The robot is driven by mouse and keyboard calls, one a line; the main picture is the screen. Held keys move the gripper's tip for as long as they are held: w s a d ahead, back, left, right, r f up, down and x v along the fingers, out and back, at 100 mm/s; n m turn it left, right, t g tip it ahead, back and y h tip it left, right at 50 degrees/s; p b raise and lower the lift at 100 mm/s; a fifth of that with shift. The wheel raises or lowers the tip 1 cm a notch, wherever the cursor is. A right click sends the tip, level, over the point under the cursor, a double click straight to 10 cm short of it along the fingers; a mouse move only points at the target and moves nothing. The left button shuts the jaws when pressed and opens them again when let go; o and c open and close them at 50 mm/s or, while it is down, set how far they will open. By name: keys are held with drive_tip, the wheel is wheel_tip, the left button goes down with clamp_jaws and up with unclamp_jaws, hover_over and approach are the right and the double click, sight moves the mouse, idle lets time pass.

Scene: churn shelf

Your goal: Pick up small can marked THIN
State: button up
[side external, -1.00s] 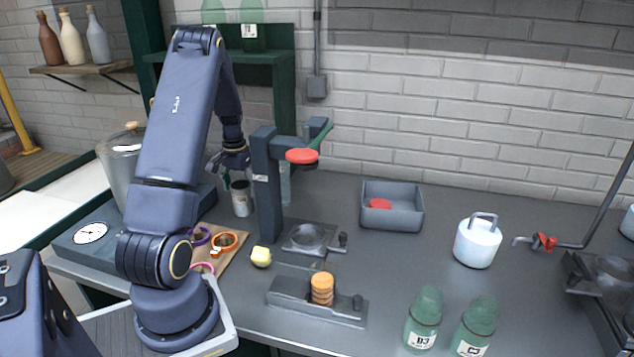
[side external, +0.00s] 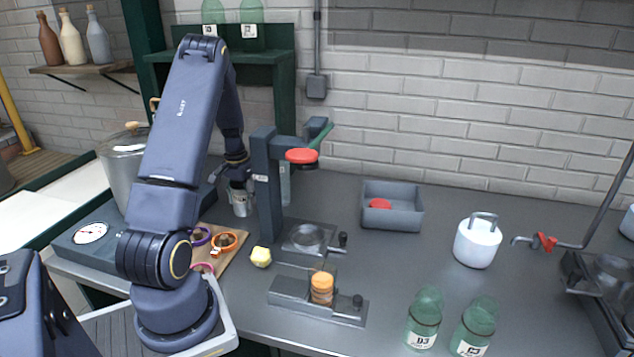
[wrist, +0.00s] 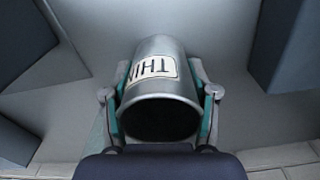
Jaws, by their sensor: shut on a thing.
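The small can marked THIN (wrist: 155,85) is a grey metal cylinder with a pale label, its open dark end facing the wrist camera. My gripper (wrist: 160,100) is shut on the can, with one finger on each side of it. In the side view the can (side external: 240,203) is between my gripper's fingers (side external: 239,186), just left of the dark press column. I cannot tell whether the can's base touches the counter.
The press (side external: 266,190) with a red disc (side external: 301,156) stands close to the right of the can. Orange and purple rings (side external: 223,241) lie on a board in front. A large pot (side external: 122,165) is at the left. A grey bin (side external: 392,208) and white weight (side external: 477,243) stand further right.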

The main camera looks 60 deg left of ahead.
drive_tip(key=shift+c, duration=1.2)
